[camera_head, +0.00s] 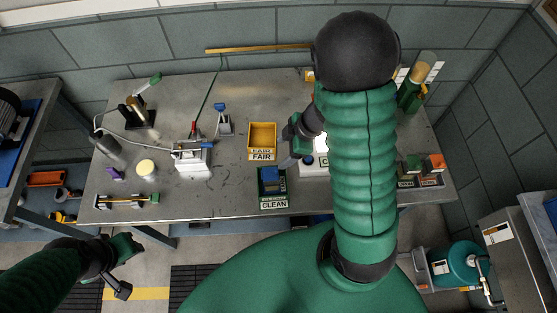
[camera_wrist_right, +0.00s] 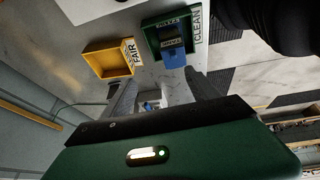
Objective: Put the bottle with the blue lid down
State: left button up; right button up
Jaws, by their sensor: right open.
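A dark container with a blue lid (camera_wrist_right: 173,58) and a label sits in the green CLEAN tray (camera_wrist_right: 199,24) in the right wrist view. In the head view the blue shape (camera_head: 271,174) shows inside the same tray (camera_head: 273,204). I cannot tell whether it stands or lies. My right gripper (camera_head: 293,150) is open, just above and beside the tray. Its fingers (camera_wrist_right: 163,93) are apart in the wrist view, with nothing held between them. My left gripper (camera_head: 125,267) hangs off the table's front left; its finger gap is unclear.
A yellow FAIR tray (camera_head: 262,128) lies behind the green one. A white device (camera_head: 192,161) and a blue-topped grey item (camera_head: 222,120) stand to the left. Green and orange trays (camera_head: 420,174) are at the right.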

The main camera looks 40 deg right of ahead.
jog(key=w+r+m+t+h, duration=0.3)
jog(key=w+r+m+h, duration=0.1)
jog(key=w+r+m, duration=0.2)
jog(key=s+a+r+m+g, duration=0.1)
jog(key=s+a+m+g, duration=0.2)
jog(key=s+a+m, duration=0.2)
jog(key=s+a, duration=0.3)
jog(key=s, duration=0.2)
jog(key=shift+s+a+g, duration=0.15)
jog(key=shift+a+g, duration=0.15)
jog(key=shift+a, duration=0.05)
